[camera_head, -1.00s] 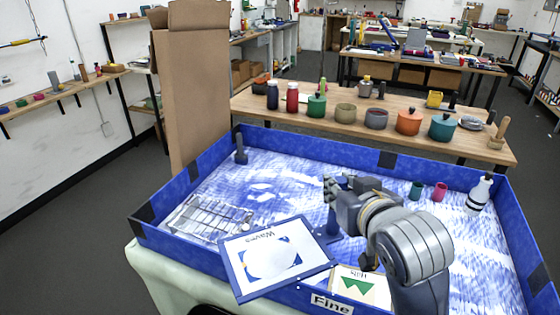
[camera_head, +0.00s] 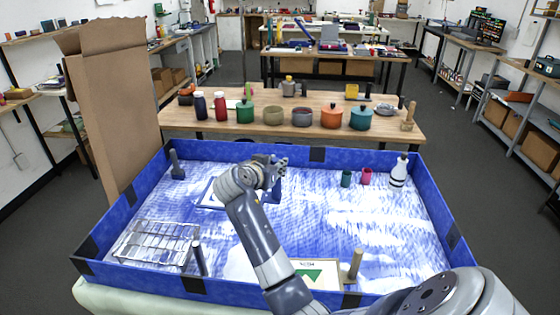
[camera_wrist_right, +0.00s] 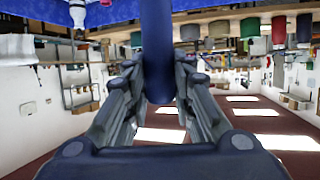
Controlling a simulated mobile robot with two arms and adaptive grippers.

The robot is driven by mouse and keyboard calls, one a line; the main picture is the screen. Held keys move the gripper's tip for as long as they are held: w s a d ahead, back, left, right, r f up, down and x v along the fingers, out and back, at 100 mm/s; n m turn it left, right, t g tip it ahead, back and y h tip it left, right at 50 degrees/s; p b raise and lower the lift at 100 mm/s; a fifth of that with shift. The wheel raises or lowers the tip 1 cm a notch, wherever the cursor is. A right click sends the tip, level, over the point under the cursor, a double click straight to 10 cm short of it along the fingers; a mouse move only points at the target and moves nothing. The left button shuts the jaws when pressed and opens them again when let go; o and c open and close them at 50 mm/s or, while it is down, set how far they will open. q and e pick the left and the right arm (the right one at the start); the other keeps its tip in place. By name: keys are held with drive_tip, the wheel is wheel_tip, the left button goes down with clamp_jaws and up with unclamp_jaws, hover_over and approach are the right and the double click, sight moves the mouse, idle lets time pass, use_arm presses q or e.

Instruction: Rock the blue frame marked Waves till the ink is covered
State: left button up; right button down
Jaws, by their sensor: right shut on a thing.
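The blue frame (camera_head: 201,201) is in the large blue-walled tray (camera_head: 395,293), left of my right gripper, and mostly hidden behind my right arm. Only part of its blue rim and pale inside shows; its label and ink cannot be read. My right gripper (camera_head: 278,174) is over the back middle of the tray. In the right wrist view its fingers (camera_wrist_right: 160,98) are shut on a dark blue upright handle (camera_wrist_right: 158,40). Whether the frame touches the tray floor cannot be told. My left gripper is out of view.
A wire rack (camera_head: 155,243) and a dark post (camera_head: 199,259) are front left. A green-marked frame (camera_head: 318,273) with a tan post (camera_head: 355,264) is front right. Small cups (camera_head: 366,176) and a white bottle (camera_head: 398,172) stand back right.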

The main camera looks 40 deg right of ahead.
drive_tip(key=shift+m+g, duration=0.3)
drive_tip(key=shift+s+d+f+b, duration=0.1)
drive_tip(key=shift+d+f+b, duration=0.15)
drive_tip(key=shift+f, duration=0.4)
drive_tip(key=shift+s+d+f+b, duration=0.1)
drive_tip(key=shift+d+f+b, duration=0.2)
drive_tip(key=shift+f, duration=0.3)
drive_tip(key=shift+d+f+b, duration=0.25)
drive_tip(key=shift+f, duration=0.4)
